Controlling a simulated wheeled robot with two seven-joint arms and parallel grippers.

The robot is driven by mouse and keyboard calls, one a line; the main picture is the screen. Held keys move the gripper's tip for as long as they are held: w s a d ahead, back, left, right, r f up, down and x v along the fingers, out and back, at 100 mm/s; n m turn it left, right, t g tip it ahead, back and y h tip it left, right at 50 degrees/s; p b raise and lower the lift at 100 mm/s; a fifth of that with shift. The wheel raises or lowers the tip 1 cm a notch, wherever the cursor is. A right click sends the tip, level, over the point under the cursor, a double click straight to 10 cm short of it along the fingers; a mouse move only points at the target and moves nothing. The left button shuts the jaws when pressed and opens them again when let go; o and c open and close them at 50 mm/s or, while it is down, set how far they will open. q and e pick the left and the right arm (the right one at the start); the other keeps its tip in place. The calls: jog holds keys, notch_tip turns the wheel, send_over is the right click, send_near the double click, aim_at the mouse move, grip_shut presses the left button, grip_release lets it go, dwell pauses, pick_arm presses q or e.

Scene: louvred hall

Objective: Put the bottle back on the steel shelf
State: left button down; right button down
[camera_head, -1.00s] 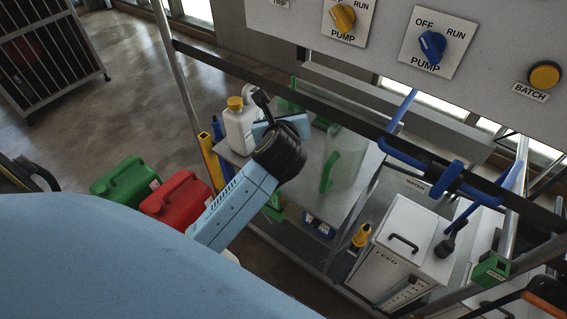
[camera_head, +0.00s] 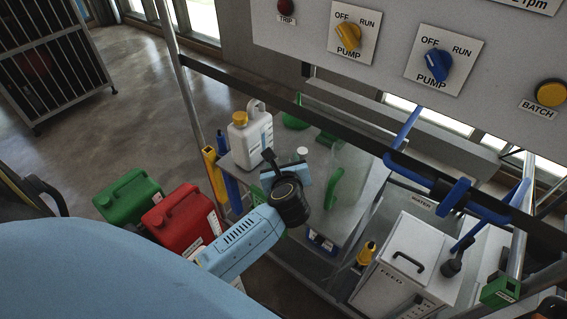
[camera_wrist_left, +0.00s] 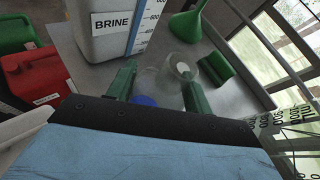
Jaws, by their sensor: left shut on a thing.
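In the left wrist view a small clear bottle (camera_wrist_left: 158,76) sits between the green fingers of my left gripper (camera_wrist_left: 160,84), which is shut on it. A blue patch shows at its near end. In the head view my left gripper (camera_head: 287,180) is over the front part of the grey steel shelf top (camera_head: 374,172). The dark wrist hides most of the fingers and the bottle there. A small white round thing (camera_head: 302,151) shows just behind the gripper; I cannot tell whether it is the bottle's cap. My right gripper is not in view.
A white BRINE jug (camera_head: 250,137) with a yellow cap stands left of the gripper. A clear pitcher with a green handle (camera_head: 334,187) is close on the right. A green funnel (camera_wrist_left: 187,22) lies behind. Red (camera_head: 186,222) and green (camera_head: 128,197) cans stand at left.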

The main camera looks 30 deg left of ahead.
pick_arm(q)
jog(key=shift+f, duration=0.1)
jog(key=c, duration=0.6)
grip_release()
jog(key=shift+r, duration=0.2)
jog(key=v, duration=1.2)
